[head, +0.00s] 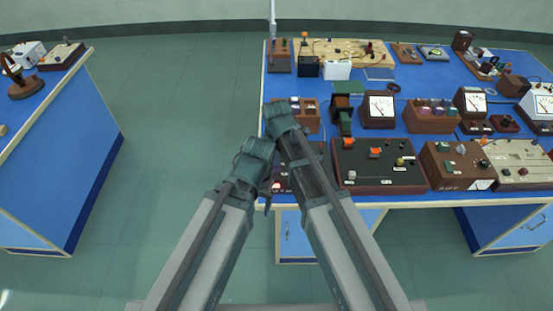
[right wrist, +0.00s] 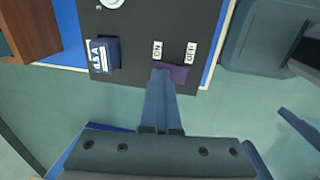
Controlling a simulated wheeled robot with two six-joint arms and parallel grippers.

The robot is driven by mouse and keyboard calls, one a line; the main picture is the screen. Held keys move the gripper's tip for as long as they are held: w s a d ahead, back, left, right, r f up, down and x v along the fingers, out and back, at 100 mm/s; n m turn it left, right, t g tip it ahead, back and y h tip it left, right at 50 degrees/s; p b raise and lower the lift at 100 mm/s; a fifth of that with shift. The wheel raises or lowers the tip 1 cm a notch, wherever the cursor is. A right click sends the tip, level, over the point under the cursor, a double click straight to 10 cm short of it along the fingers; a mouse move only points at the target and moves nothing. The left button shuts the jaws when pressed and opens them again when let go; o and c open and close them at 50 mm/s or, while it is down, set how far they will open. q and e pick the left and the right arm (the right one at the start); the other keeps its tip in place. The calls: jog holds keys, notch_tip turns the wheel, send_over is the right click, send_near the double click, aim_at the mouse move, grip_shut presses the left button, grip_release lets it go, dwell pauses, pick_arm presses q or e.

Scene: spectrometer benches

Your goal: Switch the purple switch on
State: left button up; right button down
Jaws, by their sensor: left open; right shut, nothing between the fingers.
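The purple switch (right wrist: 180,73) sits near the edge of a dark panel (right wrist: 135,25) in the right wrist view. A white ON label (right wrist: 158,50) is above its left part and an OFF label (right wrist: 190,53) above its right part. My right gripper (right wrist: 163,75) is shut and empty, its fingertips over the switch's left part; I cannot tell whether they touch. The fingers cover some of the switch, so its position is unclear. In the head view, my left gripper (head: 267,207) hangs by the bench's near left corner, open; its fingers are barely visible.
A blue block with white lettering (right wrist: 103,55) stands left on the same panel. A black box with orange knobs (head: 375,165) is to the right on the blue bench (head: 415,85). My two arms are close together. Open floor (head: 165,110) lies to the left.

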jog(key=shift+s, duration=0.15)
jog(key=shift+s, duration=0.7)
jog(key=shift+r, duration=0.15)
notch_tip(320, 180, up, 14)
jog(key=s+p, duration=0.1)
jog(key=p, duration=1.3)
jog(key=shift+s+f, duration=0.2)
jog(key=shift+s, duration=0.2)
jog(key=shift+s+f, duration=0.1)
jog(key=shift+f, duration=0.05)
